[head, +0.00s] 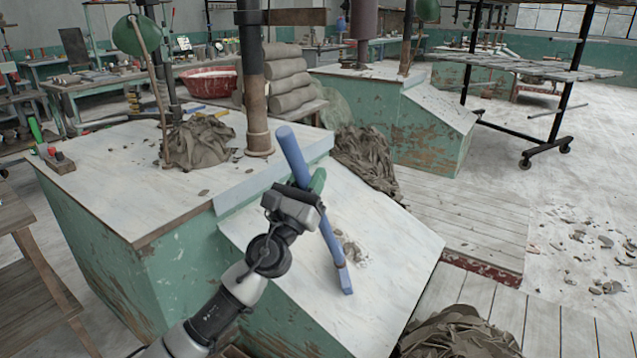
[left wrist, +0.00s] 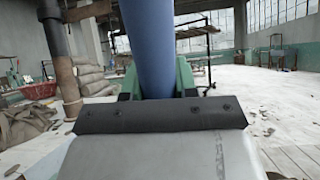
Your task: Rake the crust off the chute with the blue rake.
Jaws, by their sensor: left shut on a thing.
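The blue rake (head: 327,238) is in my left gripper (head: 312,188), which is shut on its handle above the chute. The rake slants, its thick end up and to the left and its narrow end down over the chute. In the left wrist view the blue handle (left wrist: 151,45) rises between the green fingers. The chute (head: 290,270) is a pale sloping board on the front of a chipped green block. Grey crumbs of crust (head: 354,254) lie on it just right of the rake's lower end. I cannot tell whether the rake touches the board. My right gripper is not in view.
The flat top (head: 110,170) behind the chute bears a grey cloth heap (head: 197,143) and a rusty post (head: 252,80). Another cloth heap (head: 458,335) lies at the chute's lower right. Slatted boards (head: 470,225) run right of the chute. Debris (head: 600,245) litters the right floor.

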